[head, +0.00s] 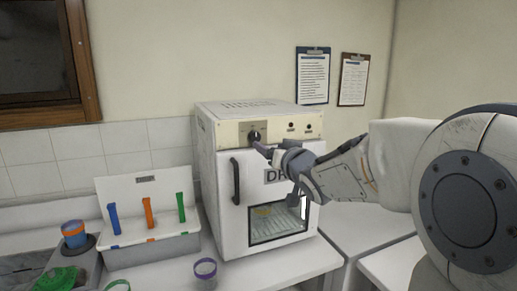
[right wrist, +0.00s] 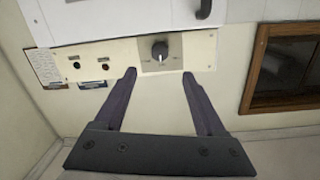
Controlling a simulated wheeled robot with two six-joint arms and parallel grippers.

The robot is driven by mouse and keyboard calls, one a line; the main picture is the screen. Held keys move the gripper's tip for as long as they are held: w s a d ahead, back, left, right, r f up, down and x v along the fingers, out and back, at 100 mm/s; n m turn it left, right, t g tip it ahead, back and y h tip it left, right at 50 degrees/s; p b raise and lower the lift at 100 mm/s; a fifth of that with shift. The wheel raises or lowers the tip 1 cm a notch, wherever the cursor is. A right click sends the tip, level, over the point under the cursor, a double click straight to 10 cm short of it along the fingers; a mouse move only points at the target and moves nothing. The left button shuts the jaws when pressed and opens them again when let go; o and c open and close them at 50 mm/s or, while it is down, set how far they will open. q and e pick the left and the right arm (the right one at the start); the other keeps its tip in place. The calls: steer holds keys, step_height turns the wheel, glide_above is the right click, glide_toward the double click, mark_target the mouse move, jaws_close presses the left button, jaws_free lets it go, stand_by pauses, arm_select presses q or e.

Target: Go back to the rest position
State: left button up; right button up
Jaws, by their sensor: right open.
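My right gripper (head: 262,146) is in front of the white drying oven (head: 218,190), close to the dark knob (head: 254,135) on its cream control panel. In the right wrist view my right gripper (right wrist: 159,76) is open and empty, its two dark fingers apart. The knob (right wrist: 160,50) shows between and beyond the fingertips, and no finger visibly touches it. That view is upside down, with the panel (right wrist: 110,60) below the white door (right wrist: 90,18). The oven door is shut in the head view. My left gripper is not in view.
A white box (head: 150,250) with blue, orange and green tools stands left of the oven. A purple-rimmed cup (head: 205,268) stands on the counter in front. Two clipboards (head: 312,75) (head: 353,80) hang on the wall.

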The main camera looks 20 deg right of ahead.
steer(key=s+a+f+n+g+y, duration=0.1)
steer(key=s+a+f+n+g, duration=0.1)
steer(key=s+a+f+g, duration=0.5)
steer(key=s+a+f+n+g+y, duration=0.1)
steer(key=s+a+f+n+g, duration=0.1)
steer(key=s+a+f, duration=0.65)
steer(key=s+a+f+n+g, duration=0.2)
steer(key=s+f+g, duration=0.2)
steer(key=s, duration=0.5)
steer(key=s+a+f+n+g+h, duration=0.1)
steer(key=s+a+f+n+g, duration=0.2)
steer(key=s+f, duration=0.3)
steer(key=s+g, duration=0.1)
steer(key=s, duration=0.3)
steer(key=shift+s, duration=0.15)
